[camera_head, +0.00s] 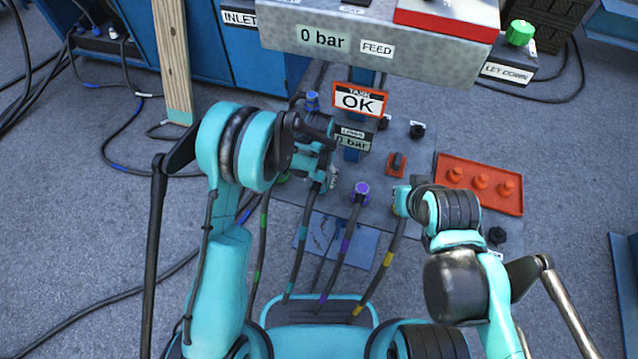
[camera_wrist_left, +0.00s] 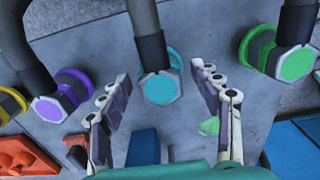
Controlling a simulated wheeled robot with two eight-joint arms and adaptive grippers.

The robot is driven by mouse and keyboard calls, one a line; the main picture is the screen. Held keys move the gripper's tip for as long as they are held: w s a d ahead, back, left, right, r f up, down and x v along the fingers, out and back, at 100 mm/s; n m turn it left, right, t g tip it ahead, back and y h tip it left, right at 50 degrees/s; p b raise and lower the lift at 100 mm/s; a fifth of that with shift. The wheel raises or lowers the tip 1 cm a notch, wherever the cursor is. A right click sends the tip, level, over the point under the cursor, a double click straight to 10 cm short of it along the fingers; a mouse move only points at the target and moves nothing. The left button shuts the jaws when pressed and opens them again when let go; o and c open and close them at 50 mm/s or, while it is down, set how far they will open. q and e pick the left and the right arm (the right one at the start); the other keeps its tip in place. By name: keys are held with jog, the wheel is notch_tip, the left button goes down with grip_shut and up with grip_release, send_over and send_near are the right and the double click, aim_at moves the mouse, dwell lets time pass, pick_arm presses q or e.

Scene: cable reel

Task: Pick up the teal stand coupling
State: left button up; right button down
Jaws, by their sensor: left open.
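The teal stand coupling (camera_wrist_left: 160,87) shows in the left wrist view, on the end of a dark cable at the upper middle. My left gripper (camera_wrist_left: 160,75) is open, with one finger on each side of the coupling and gaps visible between. In the head view my left gripper (camera_head: 325,178) is over the grey stand plate, at the top of the teal-banded cable (camera_head: 301,235), and hides the coupling there. My right arm reaches in beside the yellow-banded cable (camera_head: 389,258); its fingers cannot be made out.
A purple coupling (camera_wrist_left: 52,105) and a green coupling (camera_wrist_left: 295,63) flank the teal one. A red tray (camera_head: 480,205) with orange pieces lies right of the plate. A grey box labelled FEED (camera_head: 377,48) stands behind. Loose cables lie on the floor.

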pick_arm(q)
jog(key=shift+f, duration=0.45)
jog(key=shift+r, duration=0.1)
jog(key=c, duration=1.4)
jog(key=shift+o, duration=0.2)
jog(key=shift+r, duration=0.1)
